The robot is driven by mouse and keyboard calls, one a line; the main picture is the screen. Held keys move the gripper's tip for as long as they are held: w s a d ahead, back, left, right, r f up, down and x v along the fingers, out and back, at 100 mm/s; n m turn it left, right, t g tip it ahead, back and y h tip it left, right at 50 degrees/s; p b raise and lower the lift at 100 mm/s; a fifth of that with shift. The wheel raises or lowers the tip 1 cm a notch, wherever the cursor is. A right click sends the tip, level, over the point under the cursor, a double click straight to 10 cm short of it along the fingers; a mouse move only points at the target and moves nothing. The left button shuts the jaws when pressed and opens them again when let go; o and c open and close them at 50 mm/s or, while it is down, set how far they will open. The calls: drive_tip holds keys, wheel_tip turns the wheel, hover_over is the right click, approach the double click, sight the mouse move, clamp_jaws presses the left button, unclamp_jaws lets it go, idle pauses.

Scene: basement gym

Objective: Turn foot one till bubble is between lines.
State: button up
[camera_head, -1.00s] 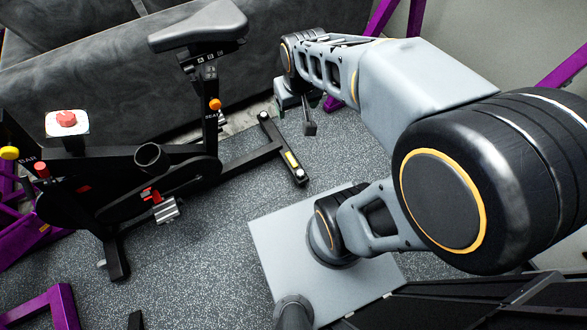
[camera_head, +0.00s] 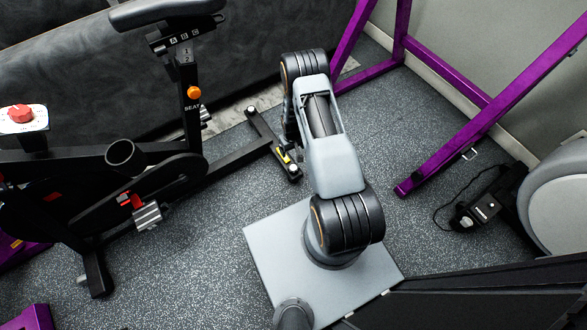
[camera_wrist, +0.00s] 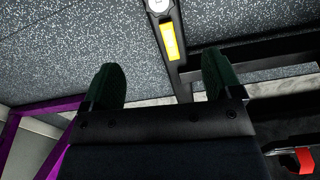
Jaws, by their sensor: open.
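The exercise bike's rear floor bar (camera_head: 262,125) lies on the speckled floor, left of my arm in the head view. A yellow level strip (camera_wrist: 169,42) sits on this bar in the wrist view. Its bubble and lines are too small to make out. A round pale-topped foot (camera_wrist: 158,5) is at the bar's end, cut by the top edge; its mark is not clearly readable. My gripper (camera_wrist: 162,78) is open and empty, its dark green fingers either side of the bar's line in the picture, apart from the foot. In the head view my arm largely hides the gripper.
The bike's frame (camera_head: 95,180) and pedal (camera_head: 148,215) stand at the left. A grey couch-like block (camera_head: 90,75) is behind. A purple rack (camera_head: 455,150) and a black device with a cable (camera_head: 480,208) are at the right. Floor between bar and rack is clear.

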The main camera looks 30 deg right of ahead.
sight(293, 168)
drive_tip(key=f+b, duration=0.1)
drive_tip(key=f, duration=0.4)
drive_tip(key=f+b, duration=0.2)
drive_tip(key=f, duration=0.3)
drive_tip(key=f+b, duration=0.2)
drive_tip(key=f, duration=0.3)
drive_tip(key=shift+s+f, duration=0.35)
drive_tip(key=shift+f, duration=0.05)
drive_tip(key=c, duration=0.9)
drive_tip(key=shift+b, duration=0.35)
drive_tip(key=n+b, duration=0.1)
drive_tip(key=n, duration=0.2)
drive_tip(key=shift+f+n+b, duration=0.15)
drive_tip(key=shift+n+b, duration=0.15)
drive_tip(key=shift+b, duration=0.05)
drive_tip(key=shift+n+b, duration=0.8)
drive_tip(key=shift+n, duration=1.4)
